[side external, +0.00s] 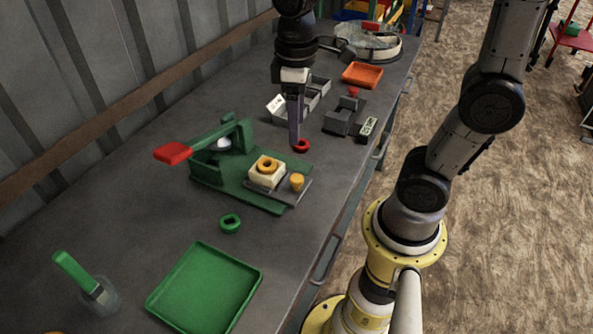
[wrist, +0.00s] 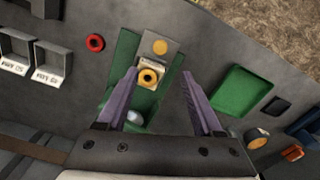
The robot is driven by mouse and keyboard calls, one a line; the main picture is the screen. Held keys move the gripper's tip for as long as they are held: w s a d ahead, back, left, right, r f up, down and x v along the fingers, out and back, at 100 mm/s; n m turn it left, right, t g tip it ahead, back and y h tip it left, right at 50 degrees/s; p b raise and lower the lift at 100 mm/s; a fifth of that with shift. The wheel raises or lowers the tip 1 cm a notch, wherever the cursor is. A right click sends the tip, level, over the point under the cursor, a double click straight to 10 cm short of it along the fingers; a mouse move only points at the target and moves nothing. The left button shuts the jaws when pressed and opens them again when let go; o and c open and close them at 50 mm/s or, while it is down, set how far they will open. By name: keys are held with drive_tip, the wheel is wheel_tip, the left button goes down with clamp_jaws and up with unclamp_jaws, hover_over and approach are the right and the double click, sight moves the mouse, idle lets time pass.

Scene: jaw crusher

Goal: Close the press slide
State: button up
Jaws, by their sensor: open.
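The green press (side external: 240,185) stands on the bench with its red-ended lever (side external: 173,153) pointing left. Its grey slide (side external: 291,195) sticks out at the right end of the green base. The slide carries a cream block (side external: 258,181) with an orange ring (side external: 267,165) on it, and a yellow-orange knob (side external: 297,181) at the outer end. In the wrist view the knob (wrist: 160,47) and ring (wrist: 148,76) show between my fingers. My gripper (wrist: 160,72) is open and empty; in the side view (side external: 296,143) it is above and behind the slide, apart from it.
A red ring (side external: 301,146) lies behind the press and a green ring (side external: 230,223) in front. A green tray (side external: 206,288) and a green-handled brush (side external: 82,275) are at the front. Grey bins (side external: 318,86), a dark fixture (side external: 343,115) and an orange tray (side external: 362,75) stand farther back.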

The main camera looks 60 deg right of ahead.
sight(296, 177)
wheel_tip(296, 177, down, 14)
drive_tip(key=shift+r, duration=0.1)
idle(0.5)
clamp_jaws()
drive_tip(key=shift+r, duration=0.1)
idle(1.2)
